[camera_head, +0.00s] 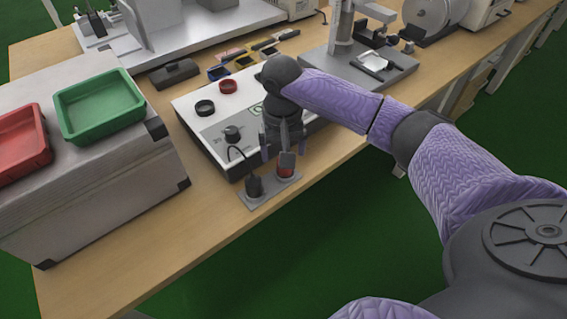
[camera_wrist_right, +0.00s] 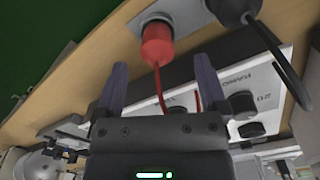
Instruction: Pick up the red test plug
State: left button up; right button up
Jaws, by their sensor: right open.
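The red test plug (camera_head: 286,172) stands in a small grey holder plate (camera_head: 268,196) at the table's front edge, partly covered by a finger in the head view. In the right wrist view the red plug (camera_wrist_right: 158,46) lies just beyond the fingertips, roughly centred between them, with a red lead running back between the fingers. My right gripper (camera_head: 284,146) is above the plug, pointing down; in its wrist view the gripper (camera_wrist_right: 160,66) is open and empty. A black plug (camera_head: 254,187) with a black lead stands beside the red one. My left gripper is out of view.
A white tester box (camera_head: 210,127) with knobs and sockets lies directly behind the plugs. A large grey case (camera_head: 110,185) at left carries a green tray (camera_head: 100,104) and a red tray (camera_head: 20,145). A stand (camera_head: 345,50) is at the back. The table front left is clear.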

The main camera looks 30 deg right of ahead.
aim_at(282, 174)
notch_tip(282, 174, down, 4)
jog(key=shift+s+d+f+b, duration=0.1)
jog(key=shift+s+d+b, duration=0.05)
jog(key=shift+b, duration=0.85)
jog(key=shift+r, duration=0.2)
jog(key=shift+c, duration=0.7)
jog(key=c, duration=0.5)
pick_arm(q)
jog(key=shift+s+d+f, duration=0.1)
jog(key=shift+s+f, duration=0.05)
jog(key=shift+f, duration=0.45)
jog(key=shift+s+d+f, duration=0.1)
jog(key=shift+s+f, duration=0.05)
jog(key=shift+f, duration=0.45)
pick_arm(e)
grip_shut()
